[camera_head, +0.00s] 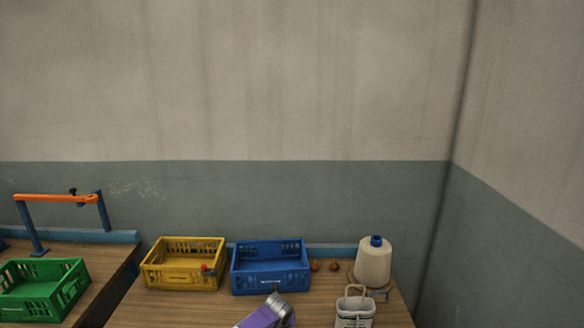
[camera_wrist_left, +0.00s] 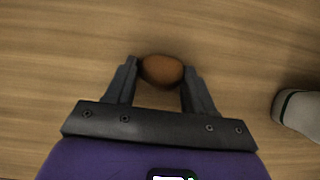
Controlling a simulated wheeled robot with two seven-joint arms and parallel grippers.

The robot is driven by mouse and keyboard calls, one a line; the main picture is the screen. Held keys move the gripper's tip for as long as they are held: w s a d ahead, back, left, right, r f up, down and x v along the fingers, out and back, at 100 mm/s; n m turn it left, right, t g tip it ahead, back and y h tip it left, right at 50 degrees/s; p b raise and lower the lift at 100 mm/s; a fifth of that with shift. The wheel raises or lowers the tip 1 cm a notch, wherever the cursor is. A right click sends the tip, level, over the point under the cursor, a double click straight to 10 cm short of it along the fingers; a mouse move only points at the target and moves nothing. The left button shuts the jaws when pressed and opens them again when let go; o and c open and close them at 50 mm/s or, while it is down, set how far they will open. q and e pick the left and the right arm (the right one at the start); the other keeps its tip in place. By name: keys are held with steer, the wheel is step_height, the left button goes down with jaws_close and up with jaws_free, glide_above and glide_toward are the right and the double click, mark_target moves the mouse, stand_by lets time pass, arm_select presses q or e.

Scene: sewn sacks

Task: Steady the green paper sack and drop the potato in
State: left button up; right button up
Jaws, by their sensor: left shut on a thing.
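The brown potato (camera_wrist_left: 161,70) is held between the two fingers of my left gripper (camera_wrist_left: 161,84), above the wooden table top. The purple body of my left gripper (camera_head: 268,313) shows at the bottom of the head view; its fingertips and the potato are hard to make out there. A pale bag with loop handles (camera_head: 354,314) stands to the right of this gripper, cut off by the lower edge. A pale rounded end with a dark green line (camera_wrist_left: 300,111), seemingly this bag, shows at the right of the left wrist view, apart from the potato. No plainly green sack shows. My right gripper is not in view.
A yellow crate (camera_head: 183,284) and a blue crate (camera_head: 270,283) stand along the back of the table. Two small brown round things (camera_head: 333,266) lie right of the blue crate. A thread cone (camera_head: 373,265) stands behind the bag. A green crate (camera_head: 40,309) is on another table.

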arm_select(q)
step_height(320, 180, up, 10)
steer(key=p, duration=0.8)
steer(key=shift+p, duration=0.3)
steer(key=shift+f, duration=0.1)
step_height(320, 180, down, 10)
steer(key=b, duration=0.9)
steer(key=shift+s+r, duration=0.15)
steer(key=shift+r, duration=0.3)
